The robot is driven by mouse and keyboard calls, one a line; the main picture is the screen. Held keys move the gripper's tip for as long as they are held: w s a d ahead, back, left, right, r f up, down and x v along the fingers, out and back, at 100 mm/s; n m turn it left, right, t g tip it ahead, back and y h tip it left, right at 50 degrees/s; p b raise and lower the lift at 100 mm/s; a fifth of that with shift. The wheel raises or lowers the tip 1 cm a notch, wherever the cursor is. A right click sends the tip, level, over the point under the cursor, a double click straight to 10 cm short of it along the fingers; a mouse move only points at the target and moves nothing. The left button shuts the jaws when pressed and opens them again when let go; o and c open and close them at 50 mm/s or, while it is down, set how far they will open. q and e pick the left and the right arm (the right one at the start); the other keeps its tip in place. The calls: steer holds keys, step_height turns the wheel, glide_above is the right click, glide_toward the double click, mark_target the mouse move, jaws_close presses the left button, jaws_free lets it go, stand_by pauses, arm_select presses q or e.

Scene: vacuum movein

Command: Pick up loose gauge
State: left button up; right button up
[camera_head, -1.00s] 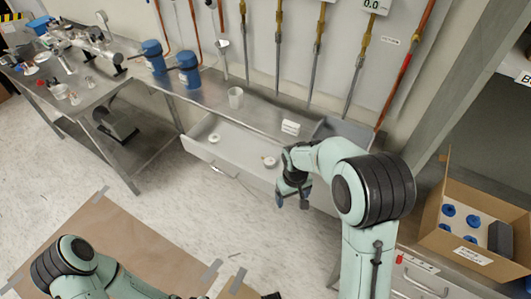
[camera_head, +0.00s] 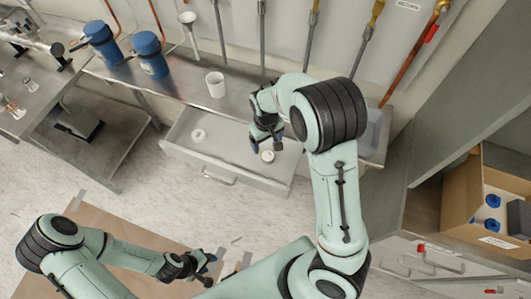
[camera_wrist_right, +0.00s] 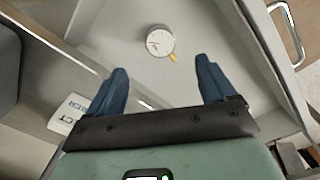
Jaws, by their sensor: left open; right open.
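A small round gauge (camera_head: 267,156) with a white dial lies in the open grey drawer (camera_head: 222,153). In the right wrist view the gauge (camera_wrist_right: 159,42) lies face up on the drawer floor, with a small yellowish fitting at its lower right. My right gripper (camera_head: 267,142) is over the drawer, close to the gauge. Its two blue fingers (camera_wrist_right: 163,85) are spread apart and empty, and the gauge shows beyond the gap between them. My left gripper (camera_head: 205,268) is open and empty, low in front of the drawer.
A white cup (camera_head: 215,84) and two blue containers (camera_head: 151,55) stand on the steel bench above the drawer. A white label block (camera_wrist_right: 72,113) is beside the drawer in the wrist view. A cardboard box (camera_head: 463,195) with blue-capped items is at the right.

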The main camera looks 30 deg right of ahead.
mark_target(267, 155)
step_height(267, 155, down, 9)
steer(key=shift+w+d+f, duration=0.1)
steer(key=shift+f, duration=0.1)
stand_by(0.3)
steer(key=shift+c, duration=0.3)
steer(key=c, duration=1.1)
steer(key=shift+r, duration=0.1)
steer(key=shift+c, duration=0.2)
